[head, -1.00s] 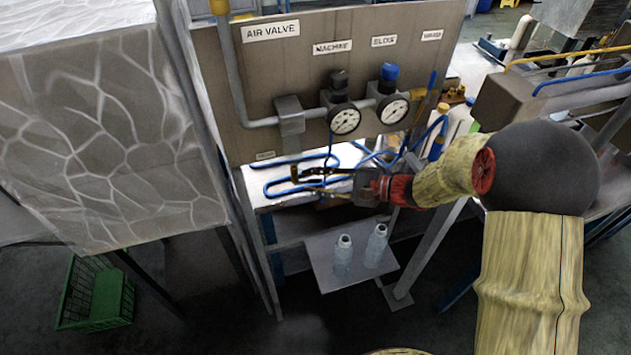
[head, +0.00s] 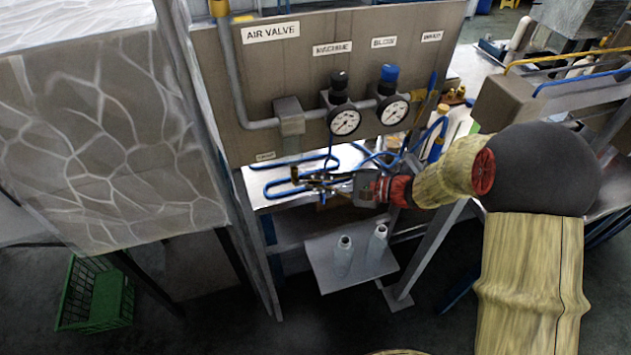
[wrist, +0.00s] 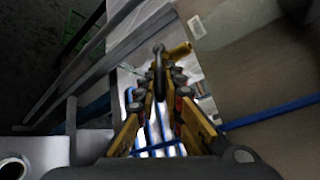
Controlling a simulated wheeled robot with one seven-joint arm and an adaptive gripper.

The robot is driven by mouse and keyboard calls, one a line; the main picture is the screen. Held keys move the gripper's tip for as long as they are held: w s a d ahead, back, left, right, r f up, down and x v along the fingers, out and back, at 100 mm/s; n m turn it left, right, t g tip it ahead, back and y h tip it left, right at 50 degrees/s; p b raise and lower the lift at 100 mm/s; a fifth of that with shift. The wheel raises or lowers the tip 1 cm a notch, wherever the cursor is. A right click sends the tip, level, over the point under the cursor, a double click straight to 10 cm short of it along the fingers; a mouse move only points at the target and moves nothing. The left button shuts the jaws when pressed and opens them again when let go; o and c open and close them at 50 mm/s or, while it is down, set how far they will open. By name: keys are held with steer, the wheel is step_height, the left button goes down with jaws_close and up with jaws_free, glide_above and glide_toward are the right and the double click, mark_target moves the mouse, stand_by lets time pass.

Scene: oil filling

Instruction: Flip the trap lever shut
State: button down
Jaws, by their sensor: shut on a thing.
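My gripper (head: 312,180) reaches left from my arm, below the gauge panel and over the white work surface. In the wrist view its yellow and black fingers (wrist: 160,88) come together on a narrow dark piece, which I take to be the trap lever (wrist: 158,56). A short yellow part (wrist: 180,50) shows just right of the fingertips. In the head view the lever (head: 294,174) is a small dark upright shape at the fingertips. The fingers hide part of it, and its exact angle is hard to tell.
The panel (head: 232,95) with two gauges stands above and behind my gripper. Blue hoses (head: 275,190) loop around it on the work surface. Two pale bottles (head: 344,258) stand on a small shelf (head: 325,283) below. A green crate (head: 98,295) is on the floor at left.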

steer(key=shift+r+n+h+p, duration=0.45)
steer(key=shift+r+h, duration=0.1)
steer(key=shift+h, duration=0.65)
steer(key=c, duration=1.9)
jaws_free()
steer(key=shift+d, duration=0.1)
steer(key=v, duration=1.2)
steer(key=shift+w, duration=0.1)
